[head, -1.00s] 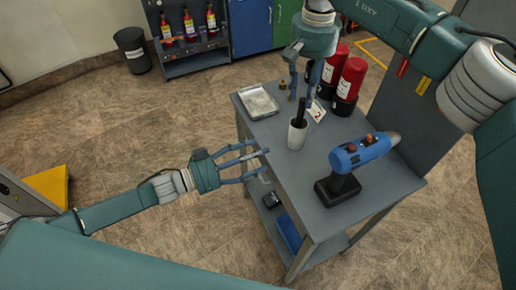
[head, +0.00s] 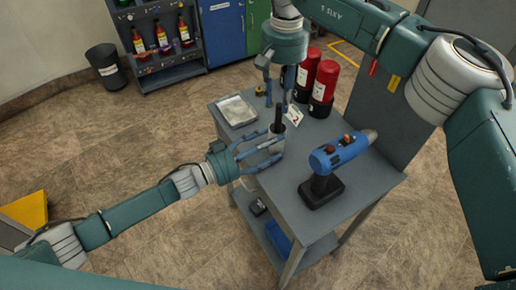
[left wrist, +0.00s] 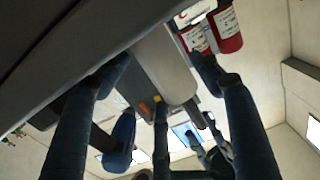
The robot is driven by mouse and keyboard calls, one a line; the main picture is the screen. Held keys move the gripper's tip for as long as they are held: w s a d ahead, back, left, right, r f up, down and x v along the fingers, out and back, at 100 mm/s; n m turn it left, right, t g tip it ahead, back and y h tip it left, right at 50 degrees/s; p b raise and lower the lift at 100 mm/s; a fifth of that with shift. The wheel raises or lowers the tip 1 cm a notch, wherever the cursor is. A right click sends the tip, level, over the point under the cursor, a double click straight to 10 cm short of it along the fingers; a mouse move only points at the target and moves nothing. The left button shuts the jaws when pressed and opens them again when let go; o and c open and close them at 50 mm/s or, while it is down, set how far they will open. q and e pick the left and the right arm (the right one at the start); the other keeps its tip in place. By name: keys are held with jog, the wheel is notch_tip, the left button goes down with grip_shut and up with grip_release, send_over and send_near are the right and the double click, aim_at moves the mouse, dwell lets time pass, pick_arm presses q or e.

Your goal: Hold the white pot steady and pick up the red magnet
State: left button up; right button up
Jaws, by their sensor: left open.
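The white pot (head: 277,143) stands upright on the grey table with a dark rod (head: 279,117) sticking up out of it. My left gripper (head: 268,150) is open, its fingers reaching to the pot from the left and partly covering it. In the left wrist view the pot (left wrist: 165,65) lies between the spread fingers; contact cannot be told. My right gripper (head: 277,98) points down above and just behind the pot, its fingers apart near the rod's top. I cannot make out a red magnet.
A blue drill (head: 335,155) stands on the table (head: 300,225) right of the pot. A metal tray (head: 237,110) lies at the back left, a brass-coloured item (head: 260,91) beside it. Two red cylinders (head: 324,82) and a card marked 2 (head: 294,115) are behind.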

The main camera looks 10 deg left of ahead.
aim_at(278, 117)
pick_arm(q)
jog(key=shift+w+d, duration=0.2)
jog(key=shift+d, duration=0.15)
jog(key=shift+c, duration=0.5)
jog(key=c, duration=0.8)
pick_arm(e)
jog(key=shift+o, duration=0.7)
jog(key=shift+r, duration=0.1)
jog(key=r, duration=0.1)
jog(key=r+n, duration=0.2)
jog(key=shift+w+a+r, duration=0.3)
jog(key=shift+r, duration=0.05)
jog(key=shift+r+n, duration=0.1)
jog(key=shift+n, duration=0.3)
notch_tip(278, 117, down, 6)
jog(key=shift+f, duration=0.15)
pick_arm(q)
jog(key=shift+f, duration=0.1)
pick_arm(e)
jog(key=shift+s+d+f, duration=0.15)
jog(key=shift+f, duration=1.15)
jog(key=shift+s+d+f, duration=0.1)
jog(key=shift+f, duration=1.15)
